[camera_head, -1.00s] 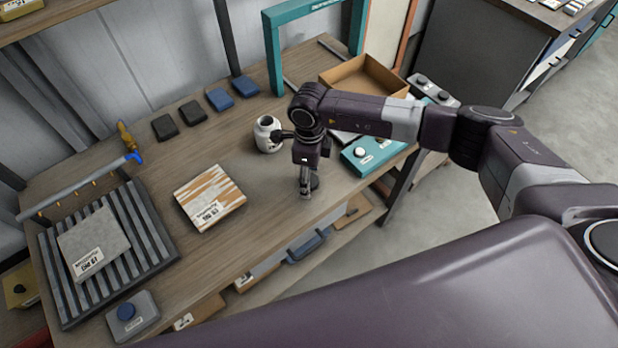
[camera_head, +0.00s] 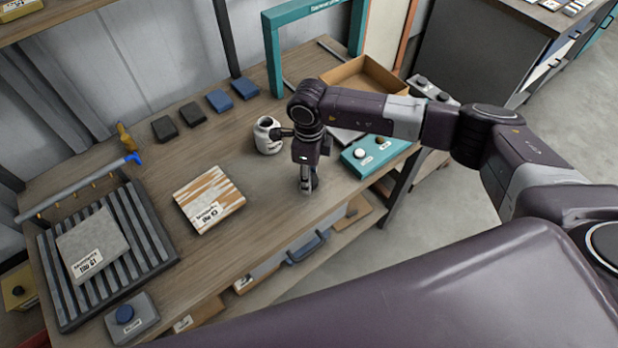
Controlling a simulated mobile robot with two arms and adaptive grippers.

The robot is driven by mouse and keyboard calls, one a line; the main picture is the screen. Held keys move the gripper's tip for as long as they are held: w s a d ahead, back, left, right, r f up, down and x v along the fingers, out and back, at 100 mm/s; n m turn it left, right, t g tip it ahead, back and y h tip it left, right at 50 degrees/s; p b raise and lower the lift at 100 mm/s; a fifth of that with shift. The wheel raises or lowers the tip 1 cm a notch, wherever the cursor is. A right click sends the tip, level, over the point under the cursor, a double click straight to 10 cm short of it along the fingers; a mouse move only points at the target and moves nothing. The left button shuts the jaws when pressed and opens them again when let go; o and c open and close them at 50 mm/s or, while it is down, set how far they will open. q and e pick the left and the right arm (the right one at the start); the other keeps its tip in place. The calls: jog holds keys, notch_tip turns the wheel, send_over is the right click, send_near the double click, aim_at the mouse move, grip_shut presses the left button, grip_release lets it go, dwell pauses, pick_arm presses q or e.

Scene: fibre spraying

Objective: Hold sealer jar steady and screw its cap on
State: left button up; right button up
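A white jar (camera_head: 267,139) stands upright on the wooden table, with a dark opening at its top. No cap shows on it. My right gripper (camera_head: 307,188) points down at the table, in front of and to the right of the jar, apart from it. A small dark round piece, possibly the cap, shows right at its fingertips, mostly hidden by them. The fingers are too small to tell whether they are open or shut on it. My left gripper is not in view.
A teal box with buttons (camera_head: 364,158) and an open cardboard box (camera_head: 362,74) lie right of the jar. A striped block (camera_head: 209,198) and a ribbed grey rack (camera_head: 106,252) lie left. A teal frame (camera_head: 274,62) stands behind. Table between jar and block is clear.

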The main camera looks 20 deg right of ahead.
pick_arm(q)
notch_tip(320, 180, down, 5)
jog(key=b, duration=0.5)
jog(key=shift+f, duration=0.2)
pick_arm(e)
notch_tip(320, 180, up, 19)
jog(key=s+d+f+n, duration=0.1)
jog(key=s+d+n, duration=0.1)
jog(key=s+n, duration=0.5)
jog(key=s+d+f+n, duration=0.1)
jog(key=s+n, duration=0.6)
jog(key=n, duration=1)
jog(key=shift+d+f, duration=0.35)
jog(key=shift+d, duration=0.1)
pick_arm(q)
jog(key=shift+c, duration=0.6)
